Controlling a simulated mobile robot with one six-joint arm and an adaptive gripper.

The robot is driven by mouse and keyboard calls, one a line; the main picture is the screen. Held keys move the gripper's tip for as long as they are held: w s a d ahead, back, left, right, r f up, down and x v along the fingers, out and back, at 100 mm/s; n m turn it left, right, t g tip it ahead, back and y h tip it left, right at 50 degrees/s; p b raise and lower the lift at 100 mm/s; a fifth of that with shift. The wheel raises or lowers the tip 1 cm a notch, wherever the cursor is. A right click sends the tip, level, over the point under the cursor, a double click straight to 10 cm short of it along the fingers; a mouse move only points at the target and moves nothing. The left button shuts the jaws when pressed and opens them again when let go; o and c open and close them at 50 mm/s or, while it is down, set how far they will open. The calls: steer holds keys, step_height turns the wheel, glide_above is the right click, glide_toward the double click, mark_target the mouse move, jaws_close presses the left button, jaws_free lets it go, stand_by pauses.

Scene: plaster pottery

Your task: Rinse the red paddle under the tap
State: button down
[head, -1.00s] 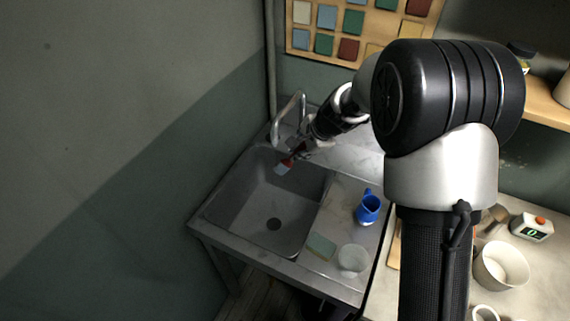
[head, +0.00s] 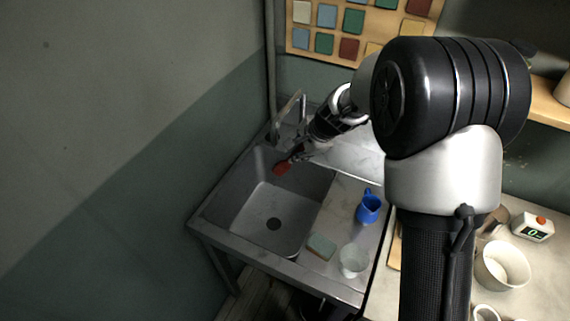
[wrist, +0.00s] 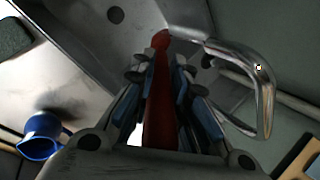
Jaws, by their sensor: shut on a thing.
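My gripper (head: 297,154) is shut on the red paddle (head: 283,167) and holds it over the far end of the sink (head: 243,205). In the wrist view the paddle (wrist: 158,100) lies between the two fingers of my gripper (wrist: 160,75), and its red end points away over the sink basin. The curved metal tap (head: 300,105) stands at the back of the sink. In the wrist view the tap (wrist: 262,75) is right of the paddle. I cannot tell whether water is running.
A blue jug (head: 369,208), a clear cup (head: 353,261) and a green sponge-like block (head: 321,247) stand on the counter right of the sink. A white bowl (head: 501,265) and a scale-like device (head: 532,227) are farther right. The basin floor looks clear.

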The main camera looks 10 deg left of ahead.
steer(key=s+d+b, duration=0.4)
steer(key=s+d, duration=0.1)
steer(key=shift+s+d, duration=0.2)
steer(key=shift+d, duration=0.15)
stand_by(0.3)
steer(key=shift+r, duration=0.1)
stand_by(1.1)
steer(key=s+d+r+p, duration=0.1)
steer(key=s+d+r, duration=0.2)
steer(key=r, duration=0.1)
steer(key=shift+s+d+p, duration=0.2)
steer(key=shift+d+p, duration=0.1)
steer(key=shift+d, duration=0.05)
steer(key=shift+f, duration=0.1)
stand_by(0.6)
